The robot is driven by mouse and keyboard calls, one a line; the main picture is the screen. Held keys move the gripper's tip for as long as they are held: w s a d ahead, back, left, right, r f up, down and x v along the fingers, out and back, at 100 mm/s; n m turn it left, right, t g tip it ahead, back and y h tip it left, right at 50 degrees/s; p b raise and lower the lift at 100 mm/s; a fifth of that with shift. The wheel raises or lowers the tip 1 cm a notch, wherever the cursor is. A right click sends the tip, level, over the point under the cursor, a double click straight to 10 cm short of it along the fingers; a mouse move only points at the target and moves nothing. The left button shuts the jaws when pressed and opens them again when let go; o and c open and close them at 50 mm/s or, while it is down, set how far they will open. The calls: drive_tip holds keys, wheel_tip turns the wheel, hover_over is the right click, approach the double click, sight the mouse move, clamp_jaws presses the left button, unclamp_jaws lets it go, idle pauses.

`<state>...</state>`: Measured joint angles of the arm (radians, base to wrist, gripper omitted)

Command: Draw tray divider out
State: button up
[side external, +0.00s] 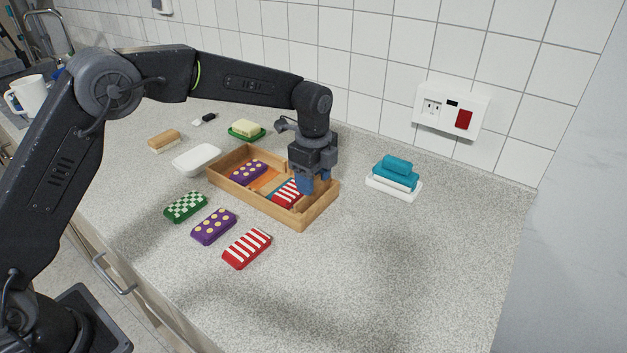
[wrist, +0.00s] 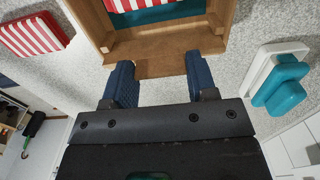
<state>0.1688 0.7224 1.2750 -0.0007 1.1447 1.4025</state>
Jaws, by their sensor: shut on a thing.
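The wooden tray (side external: 255,199) sits on the counter, with a purple dotted block (side external: 248,171) in its left part and a red-and-white striped block (side external: 287,192) in its right part. My gripper (side external: 306,188) points down at the tray's right part. In the wrist view its blue fingers (wrist: 160,84) stand on either side of a light wooden piece (wrist: 160,66), taken to be the tray divider. I cannot tell where this piece ends and the tray's end wall begins. The fingers hide part of it in the side view.
Loose green checked (side external: 186,207), purple dotted (side external: 214,227) and red striped (side external: 247,248) blocks lie in front. A white dish (side external: 197,160) lies left, a butter dish (side external: 246,130) behind, teal-and-white stacked items (side external: 395,176) right. The tiled wall (side external: 370,70) bounds the back; front-right counter is clear.

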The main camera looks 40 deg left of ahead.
drive_tip(key=shift+r, duration=2.3)
drive_tip(key=shift+r, duration=2)
